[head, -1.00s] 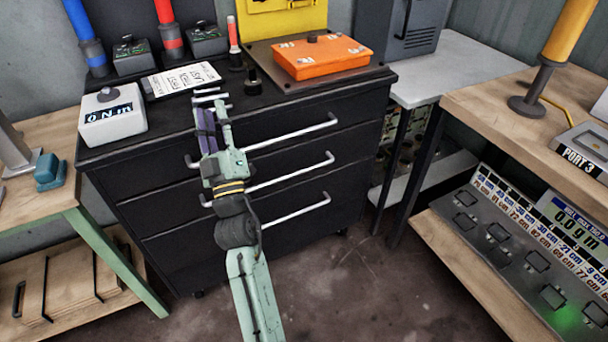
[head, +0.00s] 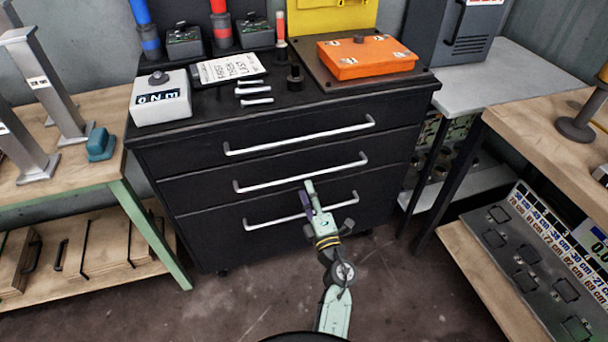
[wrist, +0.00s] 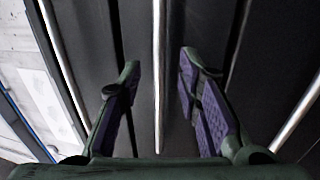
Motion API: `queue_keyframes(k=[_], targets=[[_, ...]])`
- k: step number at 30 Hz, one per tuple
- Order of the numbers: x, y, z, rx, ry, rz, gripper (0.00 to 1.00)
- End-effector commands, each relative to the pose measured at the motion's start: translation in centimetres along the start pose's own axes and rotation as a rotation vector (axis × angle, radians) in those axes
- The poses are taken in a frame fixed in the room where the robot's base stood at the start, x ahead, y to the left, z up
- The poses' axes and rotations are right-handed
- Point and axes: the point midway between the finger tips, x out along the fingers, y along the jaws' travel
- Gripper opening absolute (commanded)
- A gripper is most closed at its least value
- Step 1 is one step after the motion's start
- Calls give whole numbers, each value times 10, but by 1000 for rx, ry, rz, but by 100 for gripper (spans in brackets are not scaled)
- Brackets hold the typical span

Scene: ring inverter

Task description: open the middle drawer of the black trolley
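The black trolley (head: 190,165) has three drawers with long silver bar handles, and all three look shut. The middle drawer's handle (head: 300,175) runs across the front, between the top handle (head: 300,136) and the bottom handle (head: 275,219). My gripper (head: 309,192) is in front of the trolley, by the right half of the middle handle. In the wrist view my gripper (wrist: 160,95) is open, its purple-padded fingers apart. A silver handle (wrist: 158,75) lines up with the gap between them, with other bars at both sides. I cannot tell how far the fingertips are from it.
An orange box (head: 365,57), a white labelled box (head: 160,98) and small tools stand on the trolley top. A wooden bench (head: 75,160) is at the left, and another bench (head: 545,130) with a grey panel below is at the right. The floor in front is clear.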

Motion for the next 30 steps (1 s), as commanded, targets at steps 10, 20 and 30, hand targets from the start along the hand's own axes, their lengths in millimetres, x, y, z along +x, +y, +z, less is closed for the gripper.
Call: queue_keyframes(k=[10, 20, 30], targets=[[52, 1, 0, 1, 1, 1, 32], [58, 0, 0, 1, 0, 1, 32], [58, 1, 0, 1, 0, 1, 12]])
